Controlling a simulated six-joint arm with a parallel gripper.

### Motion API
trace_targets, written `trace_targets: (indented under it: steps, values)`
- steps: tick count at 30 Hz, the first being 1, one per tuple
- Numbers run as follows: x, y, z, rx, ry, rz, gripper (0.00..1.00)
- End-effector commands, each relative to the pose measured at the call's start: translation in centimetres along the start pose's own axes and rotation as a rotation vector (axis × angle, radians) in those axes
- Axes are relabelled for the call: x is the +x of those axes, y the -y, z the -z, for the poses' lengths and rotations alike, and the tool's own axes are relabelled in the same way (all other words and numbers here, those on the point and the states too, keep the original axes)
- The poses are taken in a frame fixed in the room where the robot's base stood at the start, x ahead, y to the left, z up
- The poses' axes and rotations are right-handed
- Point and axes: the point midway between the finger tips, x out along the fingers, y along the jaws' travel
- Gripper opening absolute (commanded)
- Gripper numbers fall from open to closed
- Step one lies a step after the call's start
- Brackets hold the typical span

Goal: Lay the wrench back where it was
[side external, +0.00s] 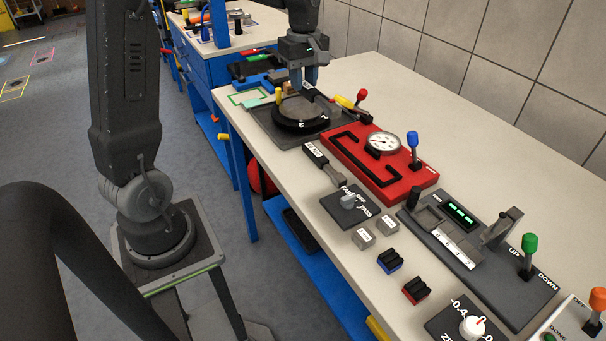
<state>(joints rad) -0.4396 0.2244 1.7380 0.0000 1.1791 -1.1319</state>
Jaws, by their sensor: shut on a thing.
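My gripper (303,85) is at the far end of the bench, above the back of a dark round turntable (300,113). A similar dark-handled tool with a white label (317,154) lies on the bench in front of the turntable, apart from my gripper.
A red fixture (378,165) with a dial gauge (383,142) and blue-knobbed lever (412,143) stands right of the turntable. A yellow peg (278,96) and a red-knobbed lever (360,97) stand near my gripper.

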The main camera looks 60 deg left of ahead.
Motion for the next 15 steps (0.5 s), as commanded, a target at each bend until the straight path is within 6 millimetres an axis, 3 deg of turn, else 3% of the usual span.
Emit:
trace_targets:
  steps: [3, 6, 12, 15]
  values:
    - [-0.1, 4.4, 2.5, -0.011, -0.001, -0.002, 0.00]
    - [0.1, 7.7, 3.7, -0.009, -0.001, -0.002, 0.00]
    - [0.7, 12.3, 4.7, -0.005, 0.000, -0.001, 0.00]
    - [1.6, 13.5, 4.8, -0.001, 0.003, 0.002, 0.00]
